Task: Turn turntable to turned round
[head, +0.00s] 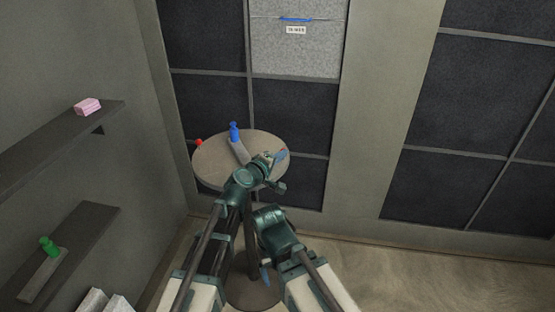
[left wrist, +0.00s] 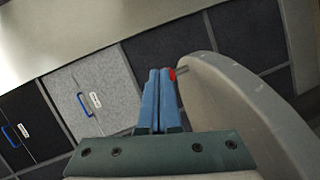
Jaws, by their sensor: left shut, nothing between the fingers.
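The turntable (head: 210,168) is a round grey-brown disc on a post. A red knob (head: 199,142) sits at its left rim in the head view. My left gripper (head: 280,158) is at the disc's right edge, shut and empty. In the left wrist view its blue fingers (left wrist: 154,100) are together beside the disc (left wrist: 235,110). The red knob (left wrist: 173,74) shows just past the right fingertip there; I cannot tell whether they touch. My right gripper (head: 265,277) hangs low in front of the post, mostly hidden by its own wrist.
A blue bottle (head: 234,132) stands on the disc by a grey strip (head: 239,152). Left shelves hold a pink block (head: 87,106) and a green bottle (head: 48,246). A light grey panel (head: 296,55) with a blue handle is on the back wall. Floor at right is clear.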

